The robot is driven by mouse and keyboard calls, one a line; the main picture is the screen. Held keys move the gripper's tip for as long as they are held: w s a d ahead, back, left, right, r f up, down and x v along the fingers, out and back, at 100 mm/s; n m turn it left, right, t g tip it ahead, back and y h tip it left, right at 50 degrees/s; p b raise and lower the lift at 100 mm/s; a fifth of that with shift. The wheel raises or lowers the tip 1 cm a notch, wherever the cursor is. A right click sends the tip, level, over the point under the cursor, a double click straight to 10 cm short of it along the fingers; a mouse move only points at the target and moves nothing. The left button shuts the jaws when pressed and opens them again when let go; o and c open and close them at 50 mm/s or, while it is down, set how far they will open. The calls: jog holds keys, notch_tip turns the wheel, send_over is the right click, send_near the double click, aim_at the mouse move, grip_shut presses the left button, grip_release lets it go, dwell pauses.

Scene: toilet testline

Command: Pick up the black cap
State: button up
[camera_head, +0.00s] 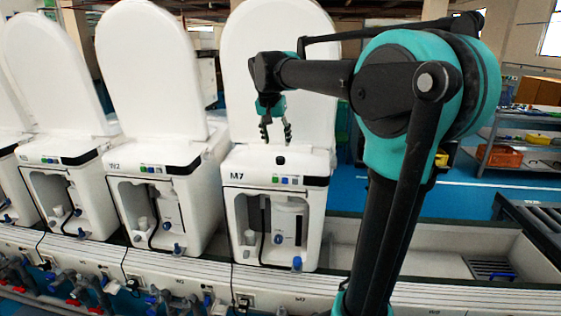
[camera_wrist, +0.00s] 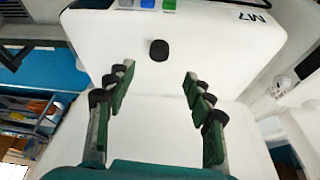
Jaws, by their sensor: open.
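The black cap (camera_head: 281,160) is a small dark round piece on the white top of the toilet unit marked M7 (camera_head: 240,164). In the wrist view the black cap (camera_wrist: 159,50) shows at the upper middle, just beyond the fingertips and between their lines. My gripper (camera_head: 275,134) is above the unit's top, a little above the cap in the head view. In the wrist view my gripper (camera_wrist: 157,78) has its two fingers spread wide apart, with nothing between them. The cap is apart from both fingers.
M7's raised white lid (camera_head: 305,100) stands behind my gripper. Coloured buttons (camera_head: 285,180) line the unit's front edge. More toilet units (camera_head: 150,170) stand to the left. Shelves with an orange case (camera_head: 498,156) are at the right. The conveyor bed (camera_head: 420,255) right of M7 is empty nearby.

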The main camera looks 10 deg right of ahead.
aim_at(280, 158)
jog(key=shift+x, duration=4.2)
jog(key=shift+s, duration=0.15)
jog(key=c, duration=0.8)
